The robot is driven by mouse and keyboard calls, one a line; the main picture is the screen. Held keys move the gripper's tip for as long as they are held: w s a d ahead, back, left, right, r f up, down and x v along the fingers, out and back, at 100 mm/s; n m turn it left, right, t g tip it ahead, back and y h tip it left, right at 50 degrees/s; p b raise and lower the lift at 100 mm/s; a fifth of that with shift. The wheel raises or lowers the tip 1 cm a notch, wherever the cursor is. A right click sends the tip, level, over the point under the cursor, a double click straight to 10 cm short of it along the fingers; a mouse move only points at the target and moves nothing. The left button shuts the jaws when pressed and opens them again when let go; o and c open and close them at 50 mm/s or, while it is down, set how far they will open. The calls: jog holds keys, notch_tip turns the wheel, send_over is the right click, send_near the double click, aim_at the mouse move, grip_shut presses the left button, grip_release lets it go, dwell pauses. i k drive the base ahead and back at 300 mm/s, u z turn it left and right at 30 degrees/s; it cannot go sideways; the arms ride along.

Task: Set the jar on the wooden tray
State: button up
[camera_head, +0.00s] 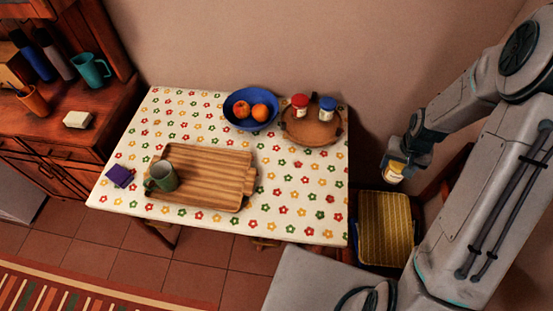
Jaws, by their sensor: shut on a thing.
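My gripper (404,160) is at the right, beyond the table's right edge and above a chair. It is shut on a jar (394,174) with a pale body and a yellow-orange part near the fingers. The fingers hide part of the jar. The wooden tray (215,175) lies on the table, left of my gripper and well apart from it. A green mug (162,178) stands on the tray's left part; the tray's middle and right are bare. Two more jars, one with a red lid (299,107) and one with a blue lid (327,109), stand on a round brown tray.
The round tray (312,132) and a blue bowl (241,122) with fruit are at the table's back. A chair with a yellow seat (385,222) stands at the table's right. The cloth's front right is clear.

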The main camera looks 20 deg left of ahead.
aim_at(217, 180)
jog(key=k, duration=0.4)
jog(key=u, duration=1.6)
jog(key=i, duration=0.5)
jog(key=u, duration=0.05)
